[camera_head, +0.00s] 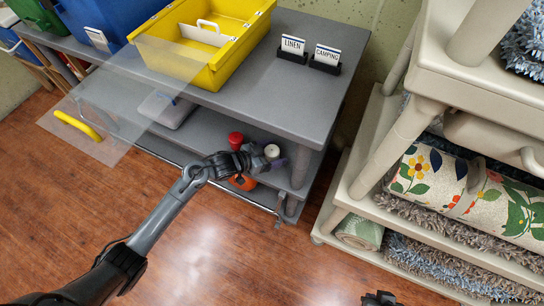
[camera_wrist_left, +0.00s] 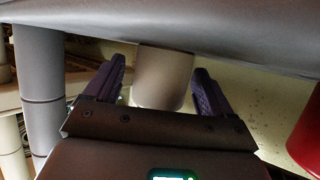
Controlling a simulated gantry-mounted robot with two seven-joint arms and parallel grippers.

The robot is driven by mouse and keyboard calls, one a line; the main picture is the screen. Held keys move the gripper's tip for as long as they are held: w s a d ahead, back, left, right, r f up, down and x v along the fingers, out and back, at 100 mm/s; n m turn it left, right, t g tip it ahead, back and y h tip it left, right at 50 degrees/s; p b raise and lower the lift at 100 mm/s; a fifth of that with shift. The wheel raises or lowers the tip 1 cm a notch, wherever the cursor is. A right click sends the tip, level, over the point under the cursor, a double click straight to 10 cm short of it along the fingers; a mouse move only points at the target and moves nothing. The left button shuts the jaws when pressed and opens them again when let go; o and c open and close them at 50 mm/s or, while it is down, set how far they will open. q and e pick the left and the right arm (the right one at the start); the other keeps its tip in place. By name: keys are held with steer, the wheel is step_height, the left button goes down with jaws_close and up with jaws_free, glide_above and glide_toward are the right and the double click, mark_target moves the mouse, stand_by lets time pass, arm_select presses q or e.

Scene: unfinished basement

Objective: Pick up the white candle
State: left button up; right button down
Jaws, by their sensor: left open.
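The white candle (camera_head: 272,151) stands on the lower shelf of the grey cart, under the edge of its top. My left gripper (camera_head: 264,165) reaches in over this shelf and is right at the candle. In the left wrist view, the pale candle (camera_wrist_left: 163,78) shows between the two spread dark fingers of the left gripper (camera_wrist_left: 160,85). A gap shows on each side of it, so the fingers do not visibly grip it. A small dark part, probably my right gripper (camera_head: 379,298), shows at the bottom edge; its jaws cannot be made out.
A red-capped item (camera_head: 236,140) stands just left of the candle; a red thing (camera_wrist_left: 306,145) shows in the left wrist view. An orange item (camera_head: 243,183) is close by. The cart top (camera_head: 275,98) overhangs the shelf. A beige shelf rack (camera_head: 365,205) stands at right.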

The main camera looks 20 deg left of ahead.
arm_select(q)
steer(key=shift+w+d+f, duration=0.2)
steer(key=shift+w+d, duration=0.2)
steer(key=shift+w, duration=0.2)
steer(key=shift+s, duration=0.1)
steer(key=c, duration=1.1)
